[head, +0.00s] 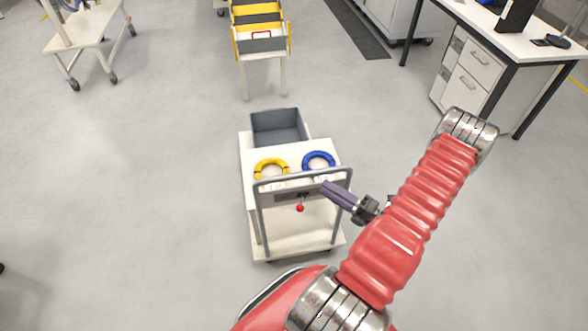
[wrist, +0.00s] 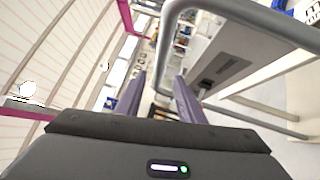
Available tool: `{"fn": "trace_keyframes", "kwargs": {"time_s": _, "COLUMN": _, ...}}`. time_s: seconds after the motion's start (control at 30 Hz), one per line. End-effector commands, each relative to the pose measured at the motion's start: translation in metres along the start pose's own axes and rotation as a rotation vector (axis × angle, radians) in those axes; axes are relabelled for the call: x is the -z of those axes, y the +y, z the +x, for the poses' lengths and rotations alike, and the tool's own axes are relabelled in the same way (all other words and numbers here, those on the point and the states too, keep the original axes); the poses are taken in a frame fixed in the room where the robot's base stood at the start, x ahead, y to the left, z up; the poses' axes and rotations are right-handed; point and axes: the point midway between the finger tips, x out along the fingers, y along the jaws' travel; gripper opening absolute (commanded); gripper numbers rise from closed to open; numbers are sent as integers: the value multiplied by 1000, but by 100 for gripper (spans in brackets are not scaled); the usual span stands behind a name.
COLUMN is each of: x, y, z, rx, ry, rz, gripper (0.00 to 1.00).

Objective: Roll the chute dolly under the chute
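The dolly (head: 293,242) is a cream two-deck cart with a grey tube handle (head: 262,215) at its near end. It carries an open grey bin (head: 278,138) at its far end. The likely chute (head: 260,43), yellow-sided on cream legs, stands beyond it, with floor between them. My gripper (head: 326,187) is at the right part of the handle. In the wrist view its purple fingers (wrist: 159,93) are apart, and the handle tube (wrist: 168,45) shows between and above them. I cannot tell whether the fingers touch the tube.
A yellow ring (head: 271,168) and a blue ring (head: 318,161) lie on the dolly's top. A red knob (head: 300,208) shows below the handle panel. A desk with drawers (head: 480,75) stands at right, a cream trolley (head: 85,38) at upper left. Floor on the left is clear.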

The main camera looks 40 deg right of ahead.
Motion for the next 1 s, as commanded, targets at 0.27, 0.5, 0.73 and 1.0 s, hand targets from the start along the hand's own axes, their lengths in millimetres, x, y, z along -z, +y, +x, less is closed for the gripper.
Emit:
{"fn": "trace_keyframes", "kwargs": {"time_s": 0.27, "x": 0, "y": 0, "z": 0, "rx": 1, "ry": 2, "rz": -1, "gripper": 35}}
{"fn": "trace_keyframes", "kwargs": {"time_s": 0.5, "x": 1, "y": 0, "z": 12, "rx": 0, "ry": 3, "rz": -2, "gripper": 35}}
{"fn": "trace_keyframes", "kwargs": {"time_s": 0.73, "x": 1, "y": 0, "z": 37, "rx": 0, "ry": 4, "rz": -2, "gripper": 35}}
{"fn": "trace_keyframes", "kwargs": {"time_s": 1.0, "x": 1, "y": 0, "z": 69, "rx": 0, "ry": 5, "rz": -3, "gripper": 35}}
